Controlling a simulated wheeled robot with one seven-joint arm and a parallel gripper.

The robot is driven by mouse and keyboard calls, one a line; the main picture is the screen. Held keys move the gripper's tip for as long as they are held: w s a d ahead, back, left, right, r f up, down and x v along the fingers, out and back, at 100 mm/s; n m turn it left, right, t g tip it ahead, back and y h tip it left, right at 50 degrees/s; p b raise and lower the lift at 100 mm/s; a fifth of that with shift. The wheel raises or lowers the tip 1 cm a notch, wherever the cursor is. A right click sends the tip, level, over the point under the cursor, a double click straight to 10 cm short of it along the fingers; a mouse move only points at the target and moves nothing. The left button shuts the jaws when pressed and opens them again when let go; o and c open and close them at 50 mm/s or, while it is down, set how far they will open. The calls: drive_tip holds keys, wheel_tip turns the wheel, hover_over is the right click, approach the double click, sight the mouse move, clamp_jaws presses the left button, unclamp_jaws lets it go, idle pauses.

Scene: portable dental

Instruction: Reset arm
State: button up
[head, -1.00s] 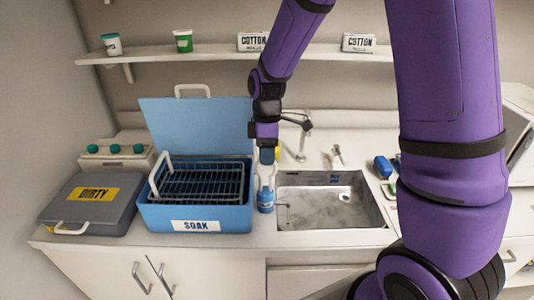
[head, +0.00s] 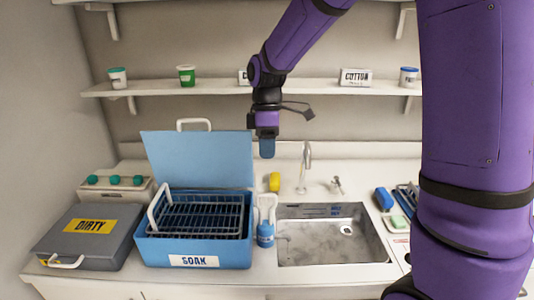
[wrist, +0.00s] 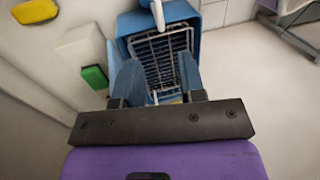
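My gripper (head: 267,152) hangs fingers-down in front of the back wall, above the counter between the blue soak box and the sink. In the wrist view its two blue-grey fingers (wrist: 158,75) stand apart with nothing held between them. My arm is bent, with the upper link reaching up out of the head view. A blue and white bottle (head: 265,234) stands upright on the counter between the soak box and the sink, below the gripper and apart from it.
The soak box (head: 192,250) has its lid open and a wire rack inside. A grey DIRTY case (head: 62,249) lies left of it. The sink (head: 335,252), faucet (head: 304,168) and yellow object (head: 274,182) are nearby. A shelf (head: 215,88) with small tubs crosses behind the arm.

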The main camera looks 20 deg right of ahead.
drive_tip(key=shift+s+r, duration=0.1)
idle(0.3)
drive_tip(key=s+d+r+m+t, duration=0.2)
drive_tip(key=s+r+m, duration=0.2)
drive_tip(key=s, duration=0.4)
drive_tip(key=s+d+r+m+t, duration=0.2)
drive_tip(key=s+r+m+t, duration=0.1)
drive_tip(key=s, duration=0.5)
drive_tip(key=s+d+r+m+t, duration=0.2)
drive_tip(key=s+r+m, duration=0.3)
drive_tip(key=s, duration=0.3)
drive_tip(key=shift+d+m+h, duration=0.15)
drive_tip(key=shift+m+h, duration=0.25)
drive_tip(key=shift+m, duration=0.4)
